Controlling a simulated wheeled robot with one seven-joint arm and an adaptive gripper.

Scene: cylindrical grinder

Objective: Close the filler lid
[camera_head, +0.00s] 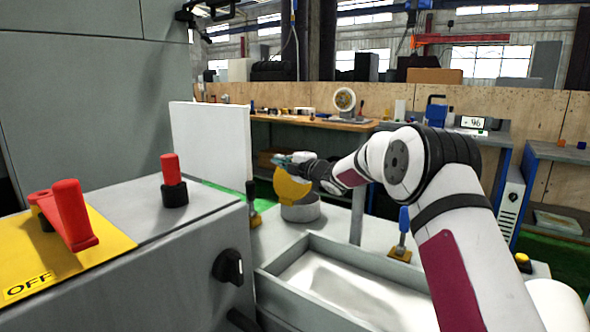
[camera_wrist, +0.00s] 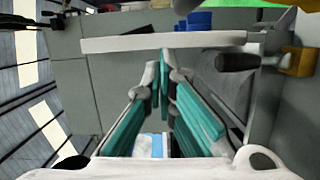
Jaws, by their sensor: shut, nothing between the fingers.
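The filler lid (camera_head: 290,187) is a yellow disc. It stands raised and tilted above the short grey round filler neck (camera_head: 300,210) on the grey machine top. My gripper (camera_head: 287,160) is at the upper edge of the lid in the head view; whether it touches the lid I cannot tell. In the wrist view my gripper (camera_wrist: 165,62) has its teal fingers brought together at the tips, with nothing between them. The lid is not clearly visible in the wrist view.
A white upright panel (camera_head: 211,150) stands left of the lid. A black-handled clamp (camera_head: 251,192) is beside it, and a blue-handled one (camera_head: 403,228) stands to the right. An open grey tray (camera_head: 345,290) lies in front. A red lever (camera_head: 68,215) is at left.

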